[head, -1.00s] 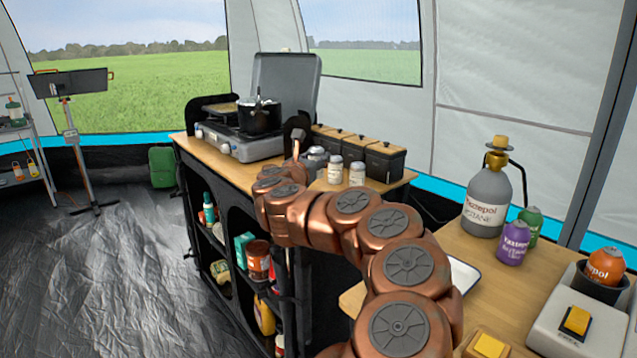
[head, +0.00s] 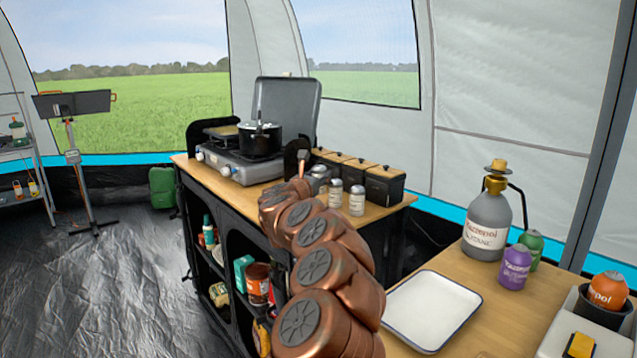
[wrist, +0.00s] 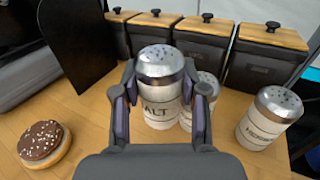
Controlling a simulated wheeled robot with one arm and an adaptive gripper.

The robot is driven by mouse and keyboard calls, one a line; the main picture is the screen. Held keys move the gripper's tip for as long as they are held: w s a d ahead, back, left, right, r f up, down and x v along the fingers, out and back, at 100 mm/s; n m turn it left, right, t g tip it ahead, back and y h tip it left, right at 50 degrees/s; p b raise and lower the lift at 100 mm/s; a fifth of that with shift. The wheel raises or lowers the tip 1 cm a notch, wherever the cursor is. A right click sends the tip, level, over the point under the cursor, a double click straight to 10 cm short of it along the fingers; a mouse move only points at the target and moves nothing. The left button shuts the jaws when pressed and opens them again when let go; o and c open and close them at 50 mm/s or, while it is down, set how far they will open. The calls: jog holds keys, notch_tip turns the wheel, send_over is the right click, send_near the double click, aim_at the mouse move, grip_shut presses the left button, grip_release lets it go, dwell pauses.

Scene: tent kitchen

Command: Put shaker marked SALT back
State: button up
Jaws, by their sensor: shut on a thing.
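The shaker marked SALT (wrist: 160,70) has a metal perforated cap and a pale body; the label reads "ALT" with its first letter covered. My gripper (wrist: 160,92) is shut on it, with one finger on each side, and the shaker looks upright. Its base is partly hidden, so I cannot tell whether it touches the counter. A second shaker (wrist: 201,90) stands close behind it to the right, partly hidden by the right finger. A third shaker (wrist: 270,117) with a partly readable label stands further right. In the head view my arm hides most of the gripper.
Black bins with wooden lids (wrist: 258,62) line the counter's back. A chocolate-topped doughnut (wrist: 43,142) lies at the left. A stove (head: 238,160) with a black pot (head: 260,138) is further along. An empty white tray (head: 432,310) lies on the nearer table.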

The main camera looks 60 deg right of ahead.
aim_at(319, 172)
jog(key=shift+w+d+f+p, duration=0.15)
jog(key=shift+w+d, duration=0.3)
jog(key=shift+d, duration=0.3)
jog(key=shift+w+d+f+p, duration=0.1)
jog(key=shift+w+d+p, duration=0.1)
jog(key=shift+w+d, duration=0.4)
jog(key=shift+w+d+f+p, duration=0.15)
jog(key=shift+w+d, duration=0.2)
jog(key=shift+d, duration=0.5)
jog(key=shift+w+d+r, duration=0.2)
jog(key=shift+w+d, duration=0.05)
jog(key=shift+f, duration=1.8)
jog(key=shift+f+b, duration=0.2)
jog(key=shift+b, duration=0.35)
jog(key=o, duration=0.9)
jog(key=shift+r+p, duration=0.25)
jog(key=shift+p, duration=0.1)
